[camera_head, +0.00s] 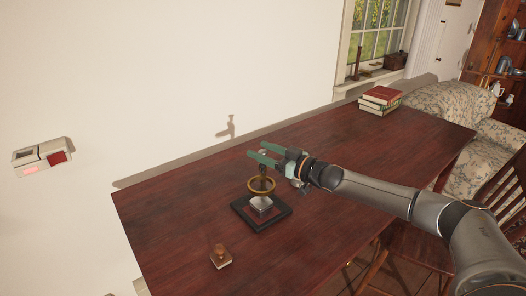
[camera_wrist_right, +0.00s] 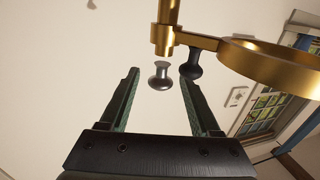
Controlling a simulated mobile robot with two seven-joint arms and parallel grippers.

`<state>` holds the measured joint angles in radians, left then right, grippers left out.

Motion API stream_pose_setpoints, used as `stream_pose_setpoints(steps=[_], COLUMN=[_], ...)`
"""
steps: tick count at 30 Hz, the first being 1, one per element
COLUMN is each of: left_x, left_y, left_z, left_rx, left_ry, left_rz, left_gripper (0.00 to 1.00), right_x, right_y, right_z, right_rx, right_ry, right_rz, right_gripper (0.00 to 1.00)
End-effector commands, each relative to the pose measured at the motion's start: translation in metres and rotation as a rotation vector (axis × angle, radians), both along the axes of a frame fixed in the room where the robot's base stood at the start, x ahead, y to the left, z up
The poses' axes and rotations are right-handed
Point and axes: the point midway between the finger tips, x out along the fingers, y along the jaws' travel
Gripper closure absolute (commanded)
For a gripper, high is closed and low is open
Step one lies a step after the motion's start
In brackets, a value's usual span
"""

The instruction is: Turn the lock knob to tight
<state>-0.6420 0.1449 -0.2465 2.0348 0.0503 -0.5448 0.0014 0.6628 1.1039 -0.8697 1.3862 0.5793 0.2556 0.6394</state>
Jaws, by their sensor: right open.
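A small stand with a black base (camera_head: 245,211) and a brass ring (camera_head: 261,185) is on the dark red table. In the right wrist view the brass ring (camera_wrist_right: 275,62) joins a brass post (camera_wrist_right: 167,22). A silver knob (camera_wrist_right: 159,77) and a dark knob (camera_wrist_right: 192,66) show beside the post; I cannot tell which is the lock knob. My right gripper (camera_head: 257,150) is open at the top of the stand. In the wrist view its green fingers lie either side of the silver knob, with gaps and no visible contact. My left gripper is not in view.
A silver block (camera_head: 261,203) sits under the ring. A small wooden stamp-like object (camera_head: 220,257) lies in front of the stand. Books (camera_head: 380,98) are stacked at the table's far end. The wall runs along the table's back edge. The table (camera_head: 330,150) between stand and books is clear.

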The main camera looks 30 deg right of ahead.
Motion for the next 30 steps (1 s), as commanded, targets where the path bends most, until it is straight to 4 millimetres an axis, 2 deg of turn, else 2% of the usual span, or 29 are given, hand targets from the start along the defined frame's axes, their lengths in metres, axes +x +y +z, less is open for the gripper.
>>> stream_pose_setpoints(steps=[2, 19, 30], left_x=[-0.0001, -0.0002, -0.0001], left_y=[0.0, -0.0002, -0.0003], left_z=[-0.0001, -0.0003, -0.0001], left_rx=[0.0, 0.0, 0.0], left_ry=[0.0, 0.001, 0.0], left_rz=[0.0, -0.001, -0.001], left_gripper=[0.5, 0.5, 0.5], right_x=[-0.0001, -0.0003, -0.0005], right_y=[0.0002, 0.0001, 0.0002], right_z=[-0.0001, -0.0001, -0.0004], right_rx=[0.0, 0.0, 0.001], right_ry=[0.0, 0.0, 0.0], right_rz=[0.0, 0.0, -0.003], right_gripper=[0.36, 1.0, 1.0])
